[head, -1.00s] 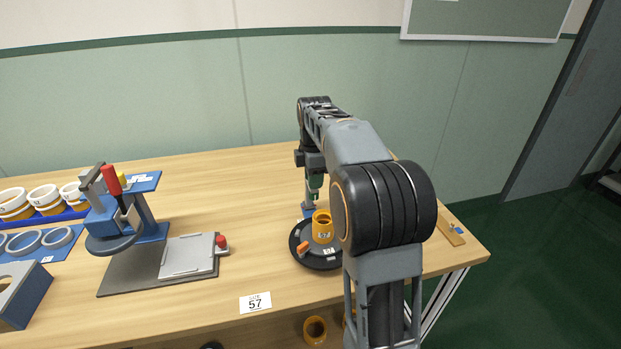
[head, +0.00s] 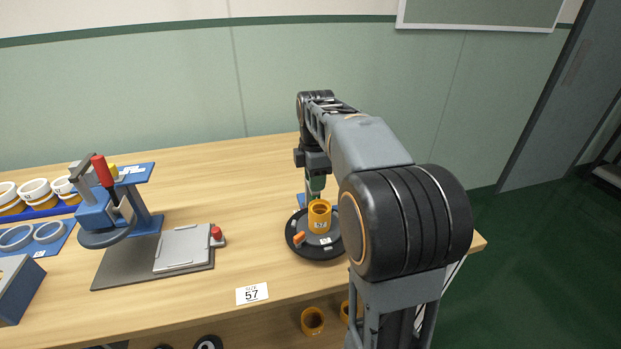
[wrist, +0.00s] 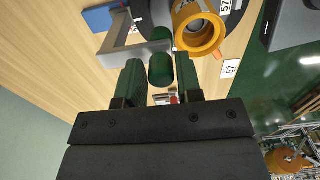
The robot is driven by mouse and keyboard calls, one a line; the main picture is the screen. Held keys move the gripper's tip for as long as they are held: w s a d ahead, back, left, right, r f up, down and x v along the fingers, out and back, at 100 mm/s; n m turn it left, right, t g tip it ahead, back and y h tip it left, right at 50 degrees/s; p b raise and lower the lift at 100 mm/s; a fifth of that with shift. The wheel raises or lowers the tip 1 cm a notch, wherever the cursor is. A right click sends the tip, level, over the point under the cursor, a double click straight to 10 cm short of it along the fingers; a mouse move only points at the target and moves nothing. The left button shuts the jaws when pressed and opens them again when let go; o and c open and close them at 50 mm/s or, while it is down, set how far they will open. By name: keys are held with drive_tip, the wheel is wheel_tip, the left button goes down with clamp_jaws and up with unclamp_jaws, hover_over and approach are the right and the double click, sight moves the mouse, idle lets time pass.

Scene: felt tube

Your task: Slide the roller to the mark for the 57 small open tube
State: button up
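A green roller (wrist: 160,69) shows in the wrist view between my gripper's two green fingers. A second green, rounded piece (wrist: 160,39) lies just beyond it, beside a grey bracket (wrist: 122,44). My gripper (wrist: 159,72) is open around the roller, with a thin gap seeming to remain at each side; contact is hard to tell. In the head view my gripper (head: 317,188) is low behind the orange tube (head: 319,217), and its fingers are mostly hidden. The tube stands upright on a round black base (head: 318,250). No roller mark can be made out.
A size 57 card (head: 252,293) lies at the table's front edge. A grey plate (head: 184,248) and a blue press with a red handle (head: 105,200) stand left. White rings and cups (head: 35,190) are far left. The table behind the press is clear.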

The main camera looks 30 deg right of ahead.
drive_tip(key=o, duration=0.3)
wheel_tip(320, 180, up, 14)
drive_tip(key=p, duration=0.3)
idle(0.4)
drive_tip(key=shift+f, duration=0.1)
